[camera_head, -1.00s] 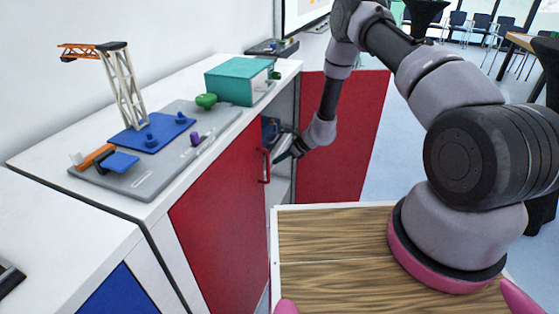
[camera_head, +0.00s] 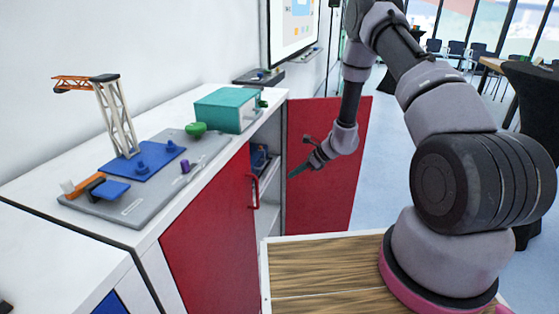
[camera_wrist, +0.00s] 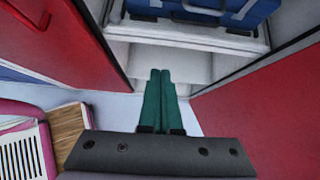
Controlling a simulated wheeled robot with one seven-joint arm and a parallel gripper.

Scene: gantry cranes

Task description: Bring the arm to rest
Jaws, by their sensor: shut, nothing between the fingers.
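My gripper (camera_head: 300,170) is at the end of my arm, in front of the open red cabinet in the head view. In the wrist view my gripper (camera_wrist: 158,75) shows two green fingers lying side by side, shut with nothing between them. The fingers point toward the cabinet's lower shelf area. My arm (camera_head: 345,110) reaches forward and down from the upper right of the head view.
The red door (camera_head: 330,200) stands open right of my gripper; another red door (camera_head: 205,230) with a handle is to the left. A blue case (camera_wrist: 195,8) sits on a cabinet shelf. A crane model (camera_head: 118,120), green knob (camera_head: 196,129) and teal box (camera_head: 225,110) stand on the countertop.

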